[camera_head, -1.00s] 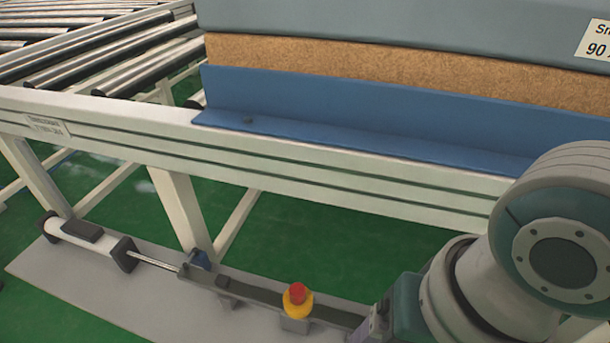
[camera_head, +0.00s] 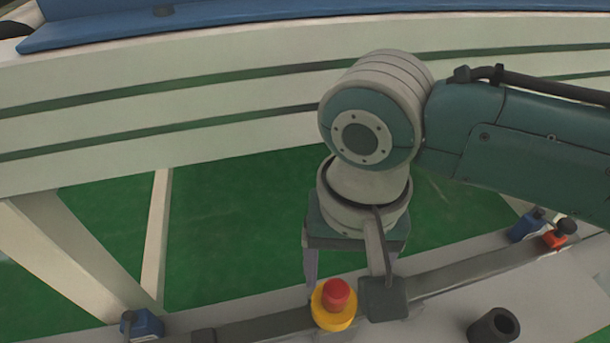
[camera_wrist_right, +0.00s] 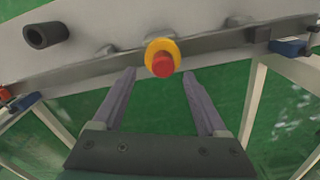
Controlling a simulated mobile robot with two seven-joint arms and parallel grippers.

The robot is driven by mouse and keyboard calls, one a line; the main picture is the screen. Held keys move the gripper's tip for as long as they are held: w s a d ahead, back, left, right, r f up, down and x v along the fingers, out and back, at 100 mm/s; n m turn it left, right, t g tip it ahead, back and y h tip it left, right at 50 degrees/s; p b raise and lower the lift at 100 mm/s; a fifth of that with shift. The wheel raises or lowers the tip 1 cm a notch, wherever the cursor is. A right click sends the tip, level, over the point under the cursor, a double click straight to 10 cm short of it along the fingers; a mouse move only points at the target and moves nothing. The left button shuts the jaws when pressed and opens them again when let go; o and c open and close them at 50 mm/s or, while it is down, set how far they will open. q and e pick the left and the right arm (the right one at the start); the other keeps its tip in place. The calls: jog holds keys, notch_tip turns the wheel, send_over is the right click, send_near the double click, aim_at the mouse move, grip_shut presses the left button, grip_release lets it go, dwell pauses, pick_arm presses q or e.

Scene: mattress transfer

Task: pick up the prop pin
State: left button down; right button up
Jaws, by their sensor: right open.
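The likely prop pin is a red knob on a yellow collar (camera_head: 335,302); no label confirms this. It stands on the low grey rail and also shows in the right wrist view (camera_wrist_right: 162,58). My right gripper (camera_head: 348,283) is open and empty, pointing down at the knob in the head view. In the right wrist view my right gripper (camera_wrist_right: 158,74) has its two fingers spread, with the knob lined up between them at about the tips. I cannot tell whether the tips are level with it. My left gripper is not in view.
A pale frame beam (camera_head: 220,125) crosses behind my arm, with a blue ledge (camera_head: 200,15) above. A dark hollow cylinder (camera_head: 493,328) stands right of the knob. An orange-red block with a dark knob (camera_head: 558,236) and blue blocks (camera_head: 142,324) sit along the rail.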

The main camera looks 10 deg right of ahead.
aim_at(337, 289)
jog(key=f+b, duration=0.4)
jog(key=f, duration=0.1)
jog(key=shift+a, duration=0.2)
jog(key=shift+r, duration=0.1)
jog(key=shift+c, duration=0.7)
jog(key=c, duration=0.9)
grip_shut()
